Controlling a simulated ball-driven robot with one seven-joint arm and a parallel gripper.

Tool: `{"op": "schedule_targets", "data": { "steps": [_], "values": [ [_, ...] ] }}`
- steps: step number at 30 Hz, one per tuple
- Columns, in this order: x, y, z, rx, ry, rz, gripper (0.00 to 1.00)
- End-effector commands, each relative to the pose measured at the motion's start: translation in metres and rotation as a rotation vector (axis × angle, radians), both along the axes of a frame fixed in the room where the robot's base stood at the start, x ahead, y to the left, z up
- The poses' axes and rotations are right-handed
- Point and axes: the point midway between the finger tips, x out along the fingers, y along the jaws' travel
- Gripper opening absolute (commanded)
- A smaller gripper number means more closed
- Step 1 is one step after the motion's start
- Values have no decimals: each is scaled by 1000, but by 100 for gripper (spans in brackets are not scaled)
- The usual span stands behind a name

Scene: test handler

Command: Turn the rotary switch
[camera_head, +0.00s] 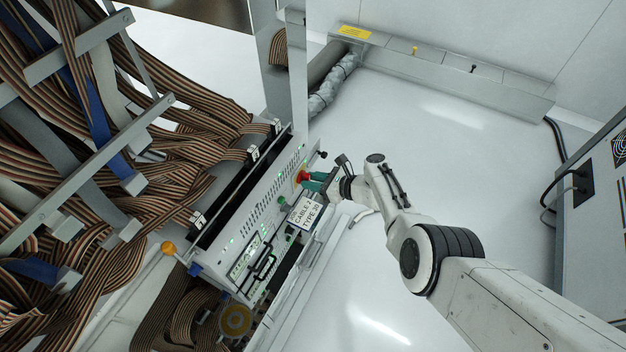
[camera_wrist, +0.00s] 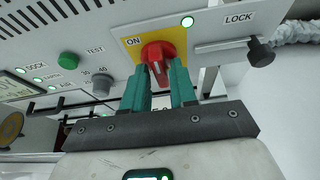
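The rotary switch is a red knob (camera_wrist: 157,52) on a yellow square plate marked "ON", on a light grey panel in the wrist view. In the head view it is a small red spot (camera_head: 303,176) at the upper right end of the panel. My gripper (camera_wrist: 161,76) has two teal fingers, one on each side of the knob's handle. The fingers hide part of the knob's lower edge. In the head view my gripper (camera_head: 312,182) is at the switch.
A green button (camera_wrist: 68,60) and a grey dial (camera_wrist: 102,83) are left of the switch. A black-knobbed LOCK lever (camera_wrist: 260,52) is close on the right. Striped ribbon cables (camera_head: 190,130) crowd the left of the head view. The white floor (camera_head: 430,130) behind my arm is clear.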

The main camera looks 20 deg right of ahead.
Motion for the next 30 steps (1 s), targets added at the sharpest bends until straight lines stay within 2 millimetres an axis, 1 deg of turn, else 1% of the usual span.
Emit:
{"op": "schedule_targets", "data": {
  "steps": [1, 3, 4, 11, 16, 20, 30],
  "values": [
    [0, 0, 1, 0, -1, 0, 32],
    [1, 0, 1, -1, -2, 1, 39],
    [1, 0, 1, -1, -2, 1, 40],
    [1, 0, 2, -1, -3, 1, 40],
    [-5, -7, 9, 0, -3, -1, 40],
    [-17, -18, 17, -1, -2, 0, 40],
    [-54, -56, 38, -1, -3, -1, 40]
  ]
}}
